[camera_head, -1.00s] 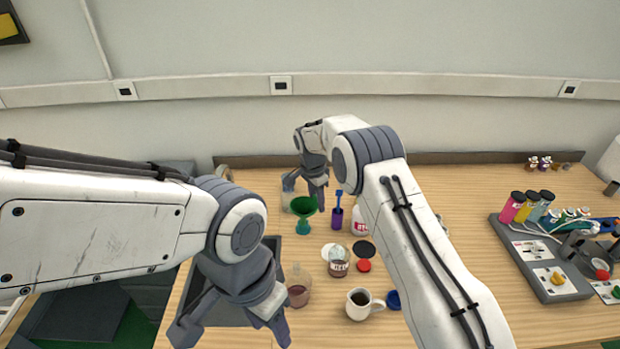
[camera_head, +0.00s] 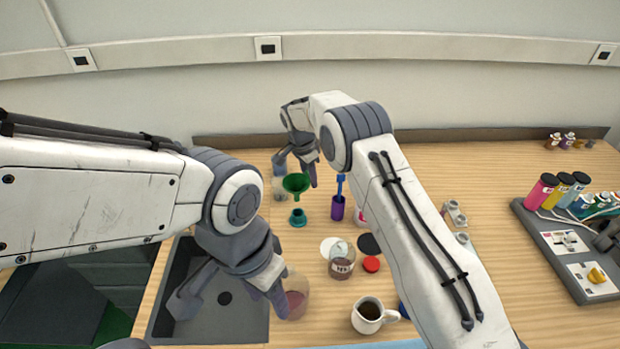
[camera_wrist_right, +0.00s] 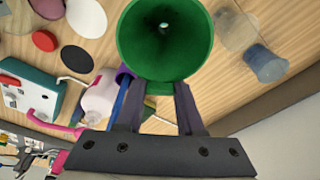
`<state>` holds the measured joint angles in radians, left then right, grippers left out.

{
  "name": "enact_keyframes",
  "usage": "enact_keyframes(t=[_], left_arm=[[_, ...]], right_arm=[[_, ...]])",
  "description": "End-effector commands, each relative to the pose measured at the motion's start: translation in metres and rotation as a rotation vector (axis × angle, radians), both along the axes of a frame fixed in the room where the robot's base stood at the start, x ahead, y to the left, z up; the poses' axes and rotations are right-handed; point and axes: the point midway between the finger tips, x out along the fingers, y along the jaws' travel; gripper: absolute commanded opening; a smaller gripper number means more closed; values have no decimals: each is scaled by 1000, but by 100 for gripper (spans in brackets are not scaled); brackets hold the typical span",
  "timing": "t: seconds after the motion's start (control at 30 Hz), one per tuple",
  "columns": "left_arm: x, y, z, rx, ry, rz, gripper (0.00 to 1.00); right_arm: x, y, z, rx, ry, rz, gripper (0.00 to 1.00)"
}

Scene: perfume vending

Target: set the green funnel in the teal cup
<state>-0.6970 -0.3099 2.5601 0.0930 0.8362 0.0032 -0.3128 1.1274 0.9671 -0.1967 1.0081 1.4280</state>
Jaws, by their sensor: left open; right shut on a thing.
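The green funnel (camera_head: 296,183) is held upright, wide mouth up, by my right gripper (camera_head: 300,172), which is shut on it. In the right wrist view the funnel (camera_wrist_right: 165,40) fills the space between the fingertips (camera_wrist_right: 160,88), and I look into its mouth. The teal cup (camera_head: 298,218) stands on the table just in front of the funnel. A gap shows between them in the head view. The cup is not visible in the right wrist view. My left gripper (camera_head: 228,302) is open and empty over the dark basin.
A purple cup (camera_head: 338,208) with a blue tool stands right of the teal cup. A glass with reddish liquid (camera_head: 296,305) is beside my left gripper. A jar (camera_head: 341,265) and a coffee mug (camera_head: 368,318) stand nearer the front.

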Motion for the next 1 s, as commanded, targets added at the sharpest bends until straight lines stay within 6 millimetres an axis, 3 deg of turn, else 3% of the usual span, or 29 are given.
enact_keyframes(t=[0.27,1.0], left_arm=[[0,0,-5,0,0,0,50],[0,0,-41,0,0,-2,50]], right_arm=[[0,-2,-11,0,0,-2,0],[0,-3,-70,0,-1,-4,0]])
